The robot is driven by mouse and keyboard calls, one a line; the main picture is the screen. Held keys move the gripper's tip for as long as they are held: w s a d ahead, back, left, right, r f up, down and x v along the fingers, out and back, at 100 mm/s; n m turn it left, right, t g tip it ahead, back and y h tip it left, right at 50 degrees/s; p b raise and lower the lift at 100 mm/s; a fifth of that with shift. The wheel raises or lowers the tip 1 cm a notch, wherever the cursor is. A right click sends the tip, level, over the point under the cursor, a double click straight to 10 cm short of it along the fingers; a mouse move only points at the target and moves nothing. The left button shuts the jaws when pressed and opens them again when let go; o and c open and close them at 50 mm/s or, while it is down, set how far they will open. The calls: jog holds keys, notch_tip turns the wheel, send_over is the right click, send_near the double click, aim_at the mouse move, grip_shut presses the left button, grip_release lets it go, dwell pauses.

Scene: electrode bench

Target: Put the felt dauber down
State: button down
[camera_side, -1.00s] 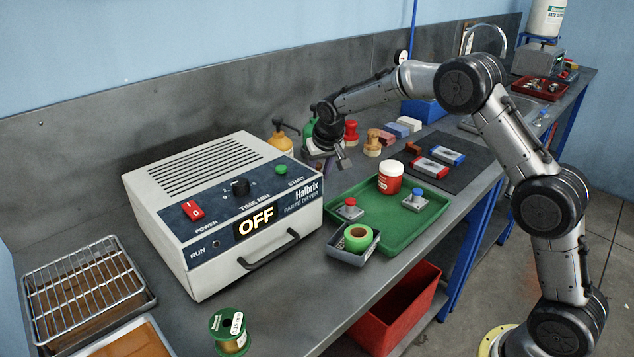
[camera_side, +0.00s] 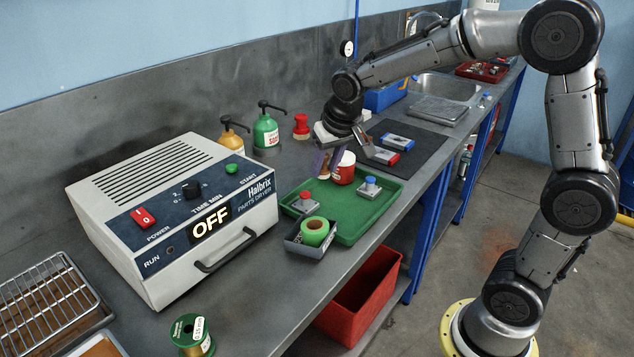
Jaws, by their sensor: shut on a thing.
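My gripper (camera_side: 338,147) is above the far left end of the green tray (camera_side: 352,232), pointing down. It is shut on a purplish thing (camera_side: 321,161), which I take to be the felt dauber; its shape is mostly hidden by the fingers. It appears left of the red and white jar (camera_side: 343,170), partly overlapping it in the view. I cannot tell how far its lower end is from the tray.
On the tray are a red-knobbed block (camera_side: 305,202) and a blue-knobbed block (camera_side: 369,188). A grey dish (camera_side: 295,243) with green tape (camera_side: 314,231) is at its front. Pump bottles, yellow (camera_side: 233,138) and green (camera_side: 265,132), stand behind the dryer (camera_side: 175,215). Bare bench lies left of the tray.

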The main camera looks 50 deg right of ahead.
jog(key=s+d+r+m, duration=0.1)
jog(key=s+d, duration=0.2)
jog(key=s, duration=0.5)
send_over(325, 192)
jog(key=s+a, duration=0.1)
jog(key=s, duration=0.1)
jog(key=shift+h, duration=0.3)
notch_tip(325, 192, down, 8)
jog(key=shift+w+f, duration=0.1)
jog(key=shift+f, duration=0.15)
jog(key=shift+w+f, duration=0.15)
jog(key=shift+f, duration=0.8)
jog(key=shift+w+f, duration=0.15)
jog(key=shift+f, duration=0.75)
jog(key=shift+f, duration=0.2)
jog(key=c, duration=0.5)
grip_release()
jog(key=shift+r, duration=0.15)
